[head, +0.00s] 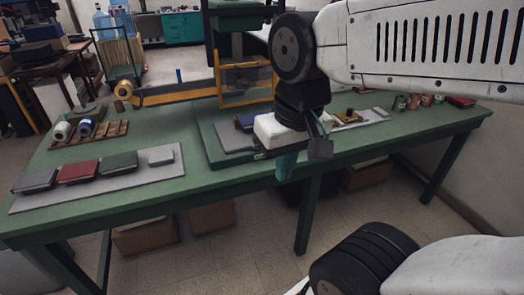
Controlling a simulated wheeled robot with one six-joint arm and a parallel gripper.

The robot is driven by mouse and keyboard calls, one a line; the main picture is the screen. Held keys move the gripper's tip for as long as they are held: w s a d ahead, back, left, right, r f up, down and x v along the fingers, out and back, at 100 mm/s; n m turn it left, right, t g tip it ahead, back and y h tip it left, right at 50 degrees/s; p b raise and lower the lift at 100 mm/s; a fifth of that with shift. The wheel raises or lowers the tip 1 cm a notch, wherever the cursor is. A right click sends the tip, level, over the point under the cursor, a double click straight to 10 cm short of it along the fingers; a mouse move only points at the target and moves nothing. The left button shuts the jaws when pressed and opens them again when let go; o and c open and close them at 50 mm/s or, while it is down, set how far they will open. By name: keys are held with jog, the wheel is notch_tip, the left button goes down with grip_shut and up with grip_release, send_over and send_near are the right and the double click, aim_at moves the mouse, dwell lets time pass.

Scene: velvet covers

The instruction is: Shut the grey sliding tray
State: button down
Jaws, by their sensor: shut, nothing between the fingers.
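The grey sliding tray (236,138) lies at the green press in the middle of the bench, with a dark blue book or cover (244,121) at its back. Its right part is hidden behind my wrist, so I cannot tell exactly how far it is out. My gripper (286,168) hangs down from the white wrist at the bench's front edge, right of the visible part of the tray. Its fingers are shut with nothing between them. I cannot tell whether they touch the tray.
A grey board (98,192) with red, green and dark covers lies at the left of the green bench (190,190). Spools (85,128) stand on a wooden rack behind it. An orange-framed guard (246,84) stands behind the tray. Small jars (413,101) are at right.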

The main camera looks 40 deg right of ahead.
jog(key=w+d+f+m+t, duration=0.1)
jog(key=w+d+f+m, duration=0.25)
jog(key=w+m, duration=0.5)
jog(key=w+d+f+m+t, duration=0.15)
jog(key=w+d+m, duration=0.3)
jog(key=m, duration=0.65)
jog(key=w+d+f+m+h, duration=0.15)
jog(key=d+f+m, duration=0.25)
jog(key=d+m, duration=0.4)
jog(key=w+d+f+m, duration=0.3)
jog(key=d+f+m, duration=0.15)
jog(key=m, duration=0.55)
jog(key=shift+t, duration=0.45)
jog(key=shift+w+d+f, duration=0.55)
jog(key=shift+w+f, duration=0.65)
jog(key=shift+w, duration=0.2)
jog(key=shift+w+d+f, duration=0.55)
jog(key=shift+w+f, duration=0.65)
jog(key=shift+w, duration=0.25)
jog(key=shift+w+d+f, duration=0.55)
jog(key=shift+w+f, duration=0.65)
jog(key=shift+w, duration=0.2)
